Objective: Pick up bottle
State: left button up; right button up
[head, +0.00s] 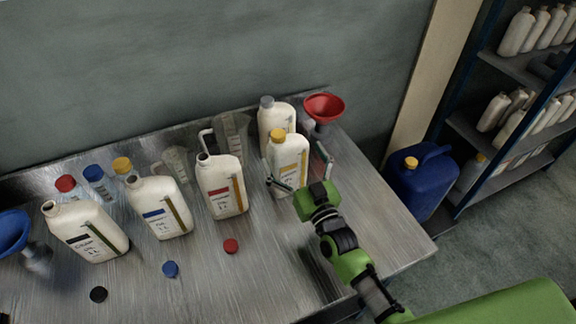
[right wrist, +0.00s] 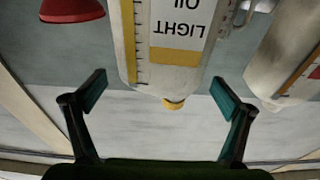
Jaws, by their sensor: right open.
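A white bottle with a yellow cap and yellow label (head: 291,165) stands upright on the metal table. The right wrist view shows it upside down, its label reading LIGHT OIL (right wrist: 178,40). My right gripper (head: 297,167) is open in front of this bottle. In the right wrist view, the fingers of the gripper (right wrist: 158,90) are spread wide with the bottle's cap end between them in the picture. I see a gap on both sides and no contact. My left gripper is not in view.
Other white bottles stand left, with red (head: 221,186), blue (head: 160,207) and black (head: 85,232) labels. A grey-capped bottle (head: 274,116) is behind. A red funnel (head: 324,107) stands back right. Loose caps lie in front. The table's (head: 220,285) front is mostly clear.

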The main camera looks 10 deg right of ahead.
aim_at(288, 145)
jog(key=x, duration=0.3)
jog(key=shift+w+f, duration=0.1)
jog(key=shift+w, duration=0.1)
jog(key=shift+s, duration=0.1)
jog(key=shift+c, duration=0.4)
jog(key=c, duration=1.9)
jog(key=shift+r, duration=0.25)
jog(key=shift+c, duration=1.2)
